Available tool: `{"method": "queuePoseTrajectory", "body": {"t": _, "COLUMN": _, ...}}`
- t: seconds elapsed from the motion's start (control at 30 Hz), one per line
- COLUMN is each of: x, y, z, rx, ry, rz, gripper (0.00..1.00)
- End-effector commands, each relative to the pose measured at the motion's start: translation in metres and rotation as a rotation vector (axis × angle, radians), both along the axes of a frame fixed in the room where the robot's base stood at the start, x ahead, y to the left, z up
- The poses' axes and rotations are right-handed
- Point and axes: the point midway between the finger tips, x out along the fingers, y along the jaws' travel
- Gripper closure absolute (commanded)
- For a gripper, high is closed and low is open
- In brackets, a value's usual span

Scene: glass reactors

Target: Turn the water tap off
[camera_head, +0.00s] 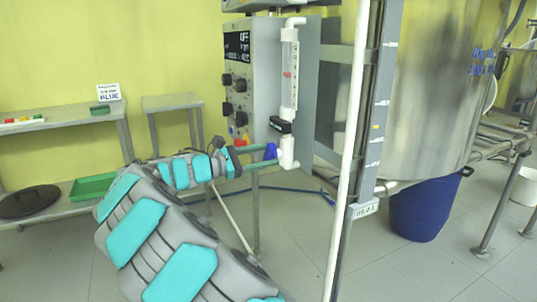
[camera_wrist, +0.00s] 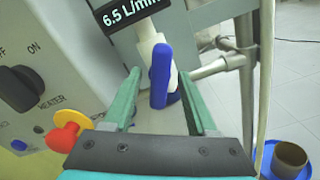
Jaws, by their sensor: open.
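The water tap shows as a blue handle (camera_wrist: 160,76) on a white pipe fitting in the wrist view. It stands lengthwise between the two green fingers of my gripper (camera_wrist: 159,72), which is open with a visible gap on each side of the handle. In the head view the blue handle (camera_head: 270,151) is by the lower end of a clear flow tube (camera_head: 289,75), and my gripper (camera_head: 272,156) reaches it from the left. A black flow display (camera_wrist: 125,12) above the tap reads 6.5 L/min. Contact between fingers and handle cannot be made out.
A grey control box (camera_head: 252,85) with black knobs stands left of the tube. A red-and-yellow button (camera_wrist: 65,131) is close to my gripper's left side. A white upright pipe (camera_head: 349,150) and the steel tank (camera_head: 425,90) are to the right. A blue bucket (camera_head: 423,208) stands below.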

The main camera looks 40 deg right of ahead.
Motion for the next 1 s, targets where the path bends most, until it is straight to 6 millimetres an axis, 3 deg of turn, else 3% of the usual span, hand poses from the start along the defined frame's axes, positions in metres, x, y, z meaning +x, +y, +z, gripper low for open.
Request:
{"method": "queuePoseTrajectory", "body": {"t": 0.13, "x": -0.0024, "y": -0.0104, "z": 0.0, "rx": 0.001, "ry": 0.0, "rz": 0.0, "gripper": 0.43}}
{"method": "queuePoseTrajectory", "body": {"t": 0.43, "x": -0.0023, "y": -0.0118, "z": -0.0004, "rx": 0.001, "ry": 0.0, "rz": 0.003, "gripper": 0.44}}
{"method": "queuePoseTrajectory", "body": {"t": 0.93, "x": -0.0023, "y": -0.0116, "z": -0.0004, "rx": 0.001, "ry": 0.0, "rz": 0.002, "gripper": 1.0}}
{"method": "queuePoseTrajectory", "body": {"t": 1.0, "x": -0.0023, "y": -0.0116, "z": -0.0004, "rx": 0.001, "ry": 0.0, "rz": 0.002, "gripper": 1.0}}
